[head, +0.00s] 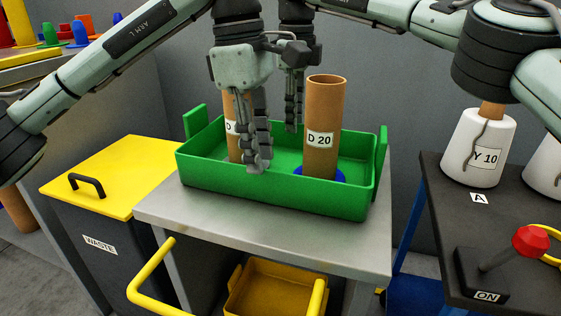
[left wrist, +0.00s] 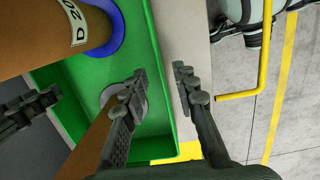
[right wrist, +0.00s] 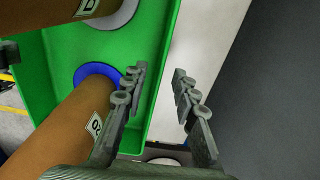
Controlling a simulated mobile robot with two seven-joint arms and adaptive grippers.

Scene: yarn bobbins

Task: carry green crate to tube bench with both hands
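The green crate (head: 275,194) stands level on a steel cart top (head: 200,214). Two upright brown tubes stand in it: one labelled D 20 (head: 325,120) on a blue base, and one (head: 233,150) partly hidden behind my left gripper. My left gripper (head: 259,164) is at the crate's near long wall; in the left wrist view its fingers (left wrist: 161,75) are apart, one on each side of the wall line. My right gripper (head: 293,125) is at the far long wall; in the right wrist view its fingers (right wrist: 160,78) are also apart on either side of the wall line. I cannot tell which surface is the tube bench.
A yellow-lidded waste bin (head: 115,178) stands left of the cart. A dark bench (head: 450,210) at right holds white bobbins (head: 478,150) and a red-knobbed lever (head: 530,241). A surface with coloured cones (head: 50,60) is at back left. A yellow crate (head: 272,290) sits below the cart top.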

